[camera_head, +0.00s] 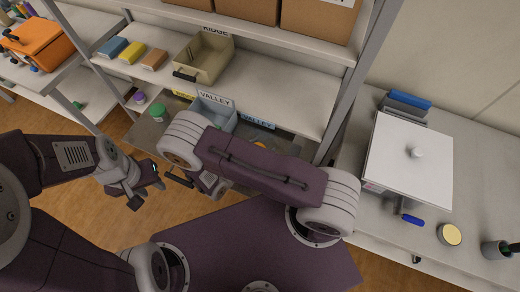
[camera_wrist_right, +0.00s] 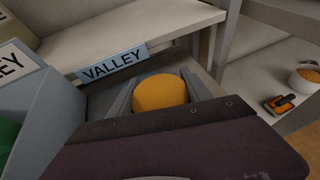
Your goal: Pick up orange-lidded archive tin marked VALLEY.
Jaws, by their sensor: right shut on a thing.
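The archive tin shows its round orange lid (camera_wrist_right: 162,92) in the right wrist view, between the two grey fingers of my right gripper (camera_wrist_right: 158,95), which is shut on it. The tin's side and any marking on it are hidden. In the head view only a sliver of orange (camera_head: 260,145) shows behind my right arm, and that gripper is hidden there. A blue VALLEY label (camera_wrist_right: 115,65) is on the shelf edge just behind the tin. My left gripper (camera_head: 147,192) is open and empty over the floor, left of the shelf.
A grey-blue VALLEY bin (camera_head: 218,112) stands close to the left of the tin; it also shows in the wrist view (camera_wrist_right: 40,112). A RIDGE bin (camera_head: 205,62) is on the shelf above. A white-lidded box (camera_head: 408,155) stands on the right bench. The floor at left is clear.

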